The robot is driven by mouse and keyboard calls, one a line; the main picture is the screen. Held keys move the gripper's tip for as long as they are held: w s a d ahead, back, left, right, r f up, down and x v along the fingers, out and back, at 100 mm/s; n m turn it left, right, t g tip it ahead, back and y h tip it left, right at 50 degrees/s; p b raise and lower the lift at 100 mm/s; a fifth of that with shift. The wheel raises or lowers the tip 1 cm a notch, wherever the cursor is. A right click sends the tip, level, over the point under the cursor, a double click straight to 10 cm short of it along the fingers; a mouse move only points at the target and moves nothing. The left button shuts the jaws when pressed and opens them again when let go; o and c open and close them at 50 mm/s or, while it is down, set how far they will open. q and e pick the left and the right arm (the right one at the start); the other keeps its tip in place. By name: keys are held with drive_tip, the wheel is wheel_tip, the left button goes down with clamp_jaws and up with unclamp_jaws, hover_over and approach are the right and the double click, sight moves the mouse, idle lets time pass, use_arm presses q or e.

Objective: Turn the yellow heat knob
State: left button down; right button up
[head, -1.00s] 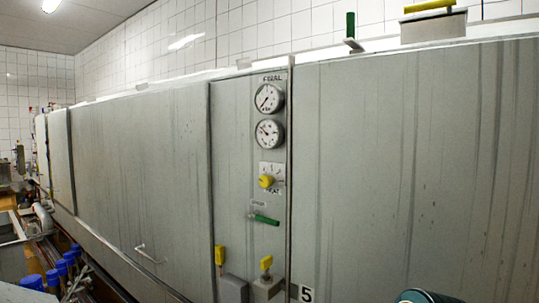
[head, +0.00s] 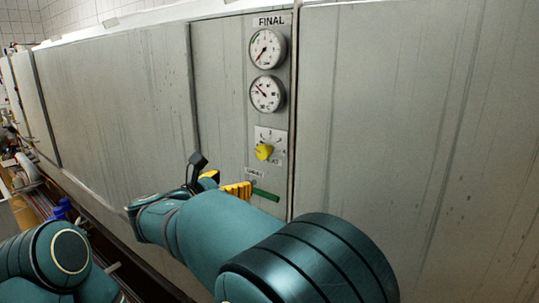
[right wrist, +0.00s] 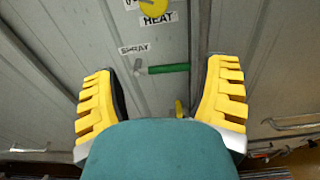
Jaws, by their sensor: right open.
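The yellow heat knob (head: 264,151) sits on a white scale plate on the grey panel, below two round gauges. In the right wrist view the knob (right wrist: 153,7) is cut by the top edge, above the HEAT label. My right gripper (head: 222,183) has yellow ribbed fingers and is left of and below the knob in the head view, apart from it. In the right wrist view its fingers (right wrist: 160,95) are spread wide with nothing between them. My left arm shows at the lower left of the head view; its gripper is out of sight.
A green SPRAY handle (head: 264,195) is just below the knob; it also shows in the right wrist view (right wrist: 167,69). The upper gauge (head: 267,48) and lower gauge (head: 267,94) are above the knob. Smooth panel lies on both sides.

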sight(261, 154)
drive_tip(key=shift+t+h, duration=0.3)
drive_tip(key=shift+t, duration=0.1)
drive_tip(key=r+x, duration=0.1)
drive_tip(key=x, duration=0.3)
drive_tip(key=r+p+x, duration=0.1)
drive_tip(key=x, duration=0.3)
drive_tip(key=r+x, duration=0.1)
drive_tip(key=x, duration=0.4)
drive_tip(key=shift+r+p, duration=0.1)
drive_tip(key=shift+p, duration=0.3)
drive_tip(key=shift+a, duration=0.1)
drive_tip(key=c, duration=1.2)
